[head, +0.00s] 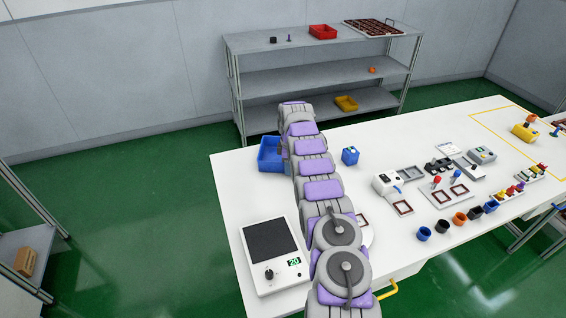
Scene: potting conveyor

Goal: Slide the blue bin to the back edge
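The blue bin (268,160) is an open-topped tray on the white table (235,200), close to its back edge near the back left corner. Its right side is partly hidden by my arm. My arm reaches across the table from the front, and its far end bends down just right of the bin. A small part of my gripper's end (285,150) shows against the bin's right side. The fingers are hidden behind my arm links, so their opening and any contact with the bin cannot be made out.
A blue block (350,156) stands right of my arm. A scale (270,256) sits front left. Several small pots, including a black one (442,226), and a white device (386,184) fill the right. Shelves (315,75) stand behind. The table's left strip is clear.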

